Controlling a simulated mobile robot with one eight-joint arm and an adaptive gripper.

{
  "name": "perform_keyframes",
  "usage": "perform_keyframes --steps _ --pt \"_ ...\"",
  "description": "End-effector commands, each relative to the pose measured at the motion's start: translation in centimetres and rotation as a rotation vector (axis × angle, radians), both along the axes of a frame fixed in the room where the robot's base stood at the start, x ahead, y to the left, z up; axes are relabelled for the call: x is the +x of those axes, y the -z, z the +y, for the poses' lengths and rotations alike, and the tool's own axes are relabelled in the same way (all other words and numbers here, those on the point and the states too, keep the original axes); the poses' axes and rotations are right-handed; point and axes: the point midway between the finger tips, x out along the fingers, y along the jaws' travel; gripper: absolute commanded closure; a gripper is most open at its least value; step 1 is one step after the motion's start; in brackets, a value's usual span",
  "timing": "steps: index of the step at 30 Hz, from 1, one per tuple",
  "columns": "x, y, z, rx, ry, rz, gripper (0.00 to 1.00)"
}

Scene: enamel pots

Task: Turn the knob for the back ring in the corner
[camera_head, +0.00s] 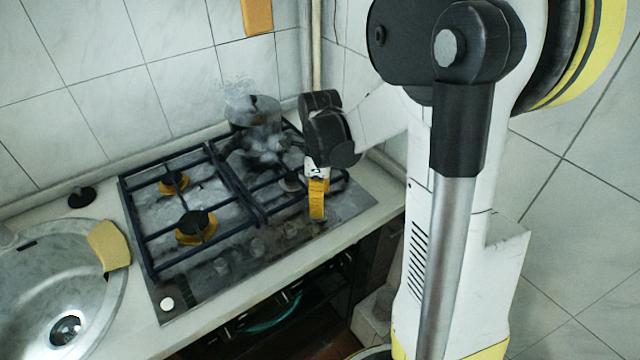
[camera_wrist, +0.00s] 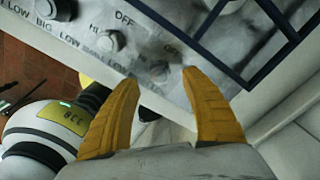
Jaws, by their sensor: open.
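The gas hob (camera_head: 190,280) has a row of grey knobs along its front edge, with one knob (camera_head: 290,229) just left of my gripper. My gripper (camera_head: 317,212) is over the right end of this row, pointing down. In the wrist view its two yellow fingers (camera_wrist: 160,80) are open and empty. The end knob (camera_wrist: 160,72) shows between the fingertips; whether they touch it I cannot tell. Two more knobs, a middle one (camera_wrist: 110,40) and a farther one (camera_wrist: 50,10), show to the upper left. The back corner ring is hidden under a steaming dark pot (camera_head: 253,110).
Black pan grates (camera_head: 150,230) rise behind the knobs. A steel sink (camera_head: 40,290) with a yellow sponge (camera_head: 108,246) lies left. A tiled wall (camera_head: 180,75) closes the back, and the counter's front edge (camera_head: 370,220) runs close to the knobs.

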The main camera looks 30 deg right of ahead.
Motion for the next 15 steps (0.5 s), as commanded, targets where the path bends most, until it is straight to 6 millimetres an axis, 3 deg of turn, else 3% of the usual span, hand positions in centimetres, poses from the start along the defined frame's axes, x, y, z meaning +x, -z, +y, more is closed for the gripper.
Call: perform_keyframes --steps 6,15 --pt "-0.1 -4.9 0.0 0.000 0.000 0.000 0.47" --pt "0.0 -7.7 0.0 0.000 0.000 0.000 0.47"
